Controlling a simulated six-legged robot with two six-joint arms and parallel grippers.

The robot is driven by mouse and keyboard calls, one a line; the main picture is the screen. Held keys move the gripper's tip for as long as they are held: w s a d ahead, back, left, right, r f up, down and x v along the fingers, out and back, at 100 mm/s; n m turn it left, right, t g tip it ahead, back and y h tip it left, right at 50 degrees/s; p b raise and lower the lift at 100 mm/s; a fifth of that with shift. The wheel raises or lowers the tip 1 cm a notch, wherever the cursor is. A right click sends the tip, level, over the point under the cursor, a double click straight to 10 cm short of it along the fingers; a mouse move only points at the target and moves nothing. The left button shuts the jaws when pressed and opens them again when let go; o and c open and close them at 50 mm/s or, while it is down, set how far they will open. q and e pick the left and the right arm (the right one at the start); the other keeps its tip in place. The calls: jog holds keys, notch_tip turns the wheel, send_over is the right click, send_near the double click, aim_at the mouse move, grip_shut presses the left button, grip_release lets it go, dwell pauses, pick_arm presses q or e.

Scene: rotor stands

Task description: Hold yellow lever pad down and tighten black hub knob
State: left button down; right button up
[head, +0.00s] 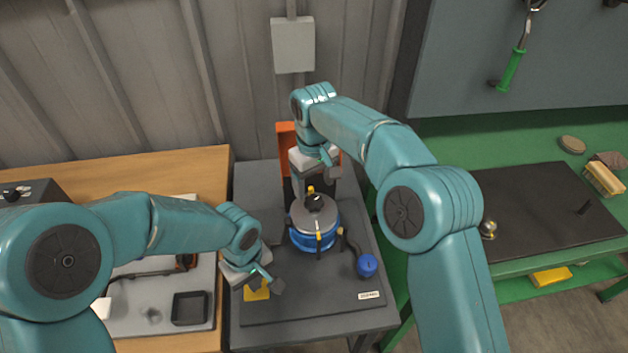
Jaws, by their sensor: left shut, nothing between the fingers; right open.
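The rotor stand sits on a dark grey bench, with a blue and silver rotor (313,230) in its middle. The black hub knob (314,202) stands on top of the rotor. The yellow lever pad (256,293) lies at the bench's left side, partly hidden by my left gripper (274,284). My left gripper is shut and empty, with its fingers over or at the pad; I cannot tell whether they press it. My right gripper (332,170) is open, behind and above the knob, apart from it.
An orange panel (285,137) stands behind the rotor. A blue knob (367,265) is at the rotor's right. A wooden bench with a black tray (190,308) lies to the left. A green bench with a dark mat (540,215) lies to the right.

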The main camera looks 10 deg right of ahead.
aim_at(314, 200)
pick_arm(q)
jog(key=shift+f+b, duration=2.15)
jog(key=shift+b, duration=0.25)
pick_arm(e)
jog(key=shift+f, duration=2.95)
